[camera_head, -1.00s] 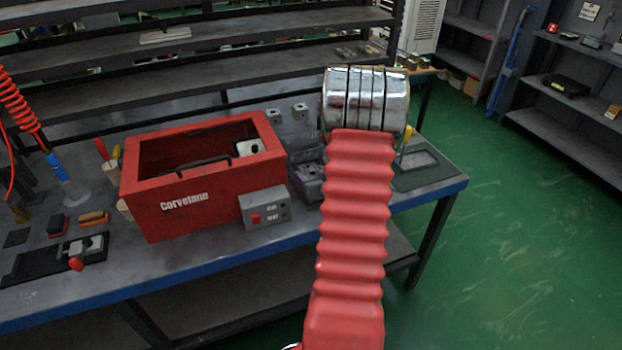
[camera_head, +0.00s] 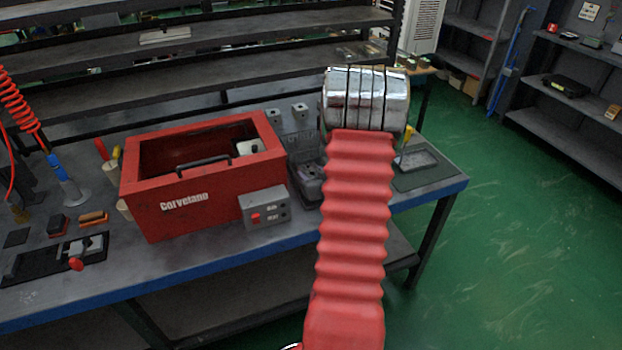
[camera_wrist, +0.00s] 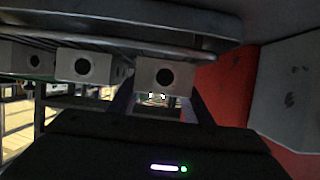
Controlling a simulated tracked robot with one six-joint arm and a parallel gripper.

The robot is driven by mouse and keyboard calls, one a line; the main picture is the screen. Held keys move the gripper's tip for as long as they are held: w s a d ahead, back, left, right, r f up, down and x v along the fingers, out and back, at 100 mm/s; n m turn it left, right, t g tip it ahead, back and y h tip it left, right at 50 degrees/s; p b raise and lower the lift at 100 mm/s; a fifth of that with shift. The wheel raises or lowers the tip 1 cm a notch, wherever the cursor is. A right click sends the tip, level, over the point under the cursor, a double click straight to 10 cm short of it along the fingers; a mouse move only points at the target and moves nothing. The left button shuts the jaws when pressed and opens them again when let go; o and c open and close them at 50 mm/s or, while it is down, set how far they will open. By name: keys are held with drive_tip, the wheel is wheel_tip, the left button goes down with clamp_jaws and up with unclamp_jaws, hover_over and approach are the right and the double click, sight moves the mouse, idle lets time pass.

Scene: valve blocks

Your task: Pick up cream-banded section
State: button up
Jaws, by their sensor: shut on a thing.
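A pale grey block (camera_wrist: 164,74) with a round dark hole sits between the fingers of my gripper (camera_wrist: 162,97) in the wrist view. My gripper is shut on it. No cream band shows on the face that I see, so I cannot tell its marking. Two similar blocks, a middle one (camera_wrist: 84,66) and a far left one (camera_wrist: 24,58), stand in a row to its left. In the head view two small grey blocks (camera_head: 300,111) (camera_head: 274,117) show at the back of the bench; my red arm hides my gripper and the held block there.
A red open box (camera_head: 200,190) with a black handle and a pale block (camera_head: 247,147) inside stands on the bench (camera_head: 170,262). A grey switch box (camera_head: 265,208) is at its front right. In the wrist view a dark bar (camera_wrist: 120,50) runs close above the blocks.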

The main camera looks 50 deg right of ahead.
sight(312, 173)
drive_tip(key=shift+c, duration=0.9)
drive_tip(key=shift+r, duration=0.15)
wheel_tip(312, 173, up, 10)
drive_tip(key=shift+f, duration=0.1)
